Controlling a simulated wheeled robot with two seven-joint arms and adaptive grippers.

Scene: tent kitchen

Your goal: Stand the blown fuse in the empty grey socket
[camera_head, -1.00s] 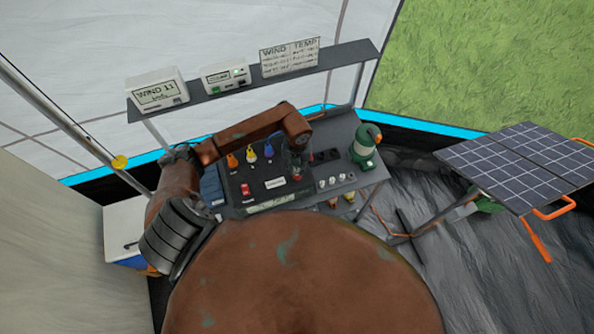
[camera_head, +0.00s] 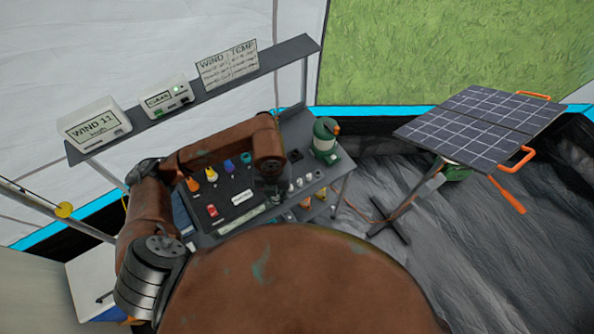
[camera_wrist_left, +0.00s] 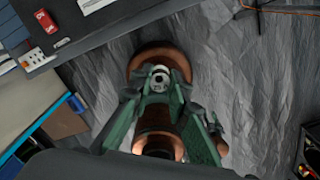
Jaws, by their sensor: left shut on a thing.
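My left gripper (camera_wrist_left: 160,95) is shut on a small pale cylinder with a dark centre, which looks like the blown fuse (camera_wrist_left: 160,74). The fuse is seen nearly end-on between the green fingers. In the head view the left gripper (camera_head: 270,188) hangs near the front right of the panel table, and the fuse cannot be made out there. I cannot tell which socket is the empty grey one; the arm and gripper hide part of the panel. My right gripper is not in view.
The black panel (camera_head: 225,187) carries orange, yellow, purple and teal knobs and a red switch (camera_head: 212,210). A green lantern (camera_head: 326,140) stands at the table's right end. A shelf (camera_head: 190,105) with instrument boxes runs behind. A solar panel (camera_head: 480,128) stands right.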

